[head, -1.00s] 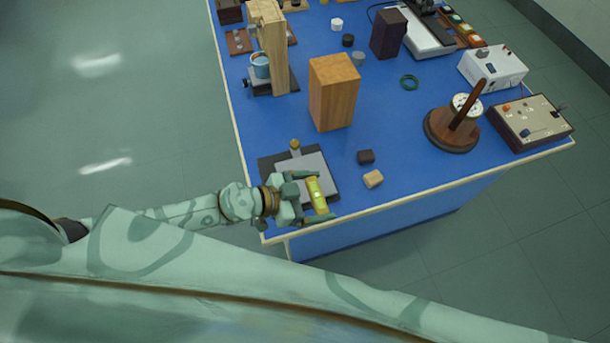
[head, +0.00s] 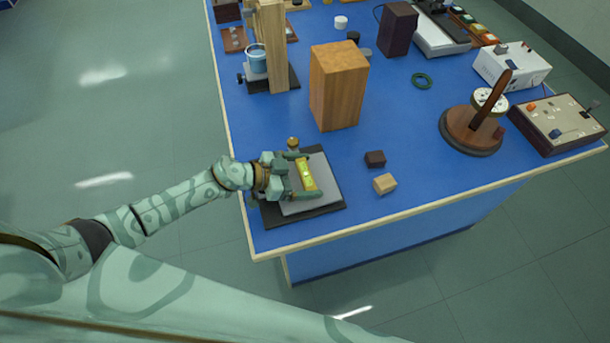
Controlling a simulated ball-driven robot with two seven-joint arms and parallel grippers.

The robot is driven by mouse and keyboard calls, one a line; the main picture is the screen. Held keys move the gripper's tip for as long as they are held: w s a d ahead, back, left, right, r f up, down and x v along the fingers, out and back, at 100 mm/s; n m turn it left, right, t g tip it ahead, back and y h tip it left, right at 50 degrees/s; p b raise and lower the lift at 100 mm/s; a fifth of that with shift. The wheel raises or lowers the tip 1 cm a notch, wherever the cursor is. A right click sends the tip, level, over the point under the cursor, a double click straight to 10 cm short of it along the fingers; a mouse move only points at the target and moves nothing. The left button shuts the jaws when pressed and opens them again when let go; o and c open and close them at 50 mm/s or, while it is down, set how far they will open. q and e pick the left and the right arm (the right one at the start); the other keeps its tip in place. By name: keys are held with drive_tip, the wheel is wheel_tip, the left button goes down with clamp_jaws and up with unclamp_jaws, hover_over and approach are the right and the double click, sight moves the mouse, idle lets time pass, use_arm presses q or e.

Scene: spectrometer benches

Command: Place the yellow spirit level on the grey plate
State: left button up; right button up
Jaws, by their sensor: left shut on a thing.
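The yellow spirit level (head: 307,174) is between the fingers of my left gripper (head: 306,177), which is shut on it. The gripper and level are over the grey plate (head: 322,189), which sits on a dark base (head: 336,207) near the table's front left corner. I cannot tell whether the level touches the plate. The gripper hides part of the plate's left side. A small brass knob (head: 293,142) stands at the back of the base. My right gripper is not in view.
A tall wooden block (head: 337,88) stands behind the plate. A dark small block (head: 375,159) and a light small block (head: 385,184) lie to its right. A round wooden stand (head: 470,133) and control boxes are farther right. Blue table surface (head: 415,150) is clear between.

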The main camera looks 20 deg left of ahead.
use_arm(q)
drive_tip(key=shift+f, duration=0.15)
drive_tip(key=o, duration=0.8)
